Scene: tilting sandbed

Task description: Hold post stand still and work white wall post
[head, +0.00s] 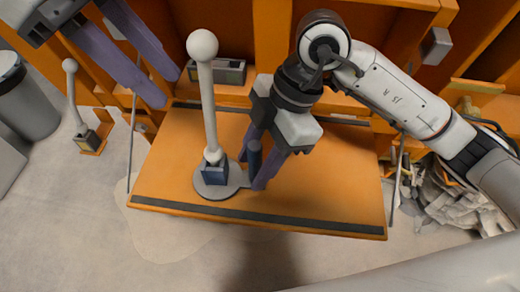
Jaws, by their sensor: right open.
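The post stand (218,186) is a grey disc with a dark blue block on the orange table. A white post with a ball top rises upright from the block. A second white post with a ball, the white wall post (73,98), leans slightly at the far left above a small dark block on an orange bracket. My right gripper (254,172) is open, its purple fingers pointing down at the right edge of the stand's disc. I cannot tell whether they touch it. My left gripper (166,90) is open and empty, between the two posts.
The orange table (325,190) has dark strips along its front and back edges, with free room at right. A grey box (230,72) sits behind it. A grey bin (28,100) stands at left. Pale rubble (455,195) lies at right.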

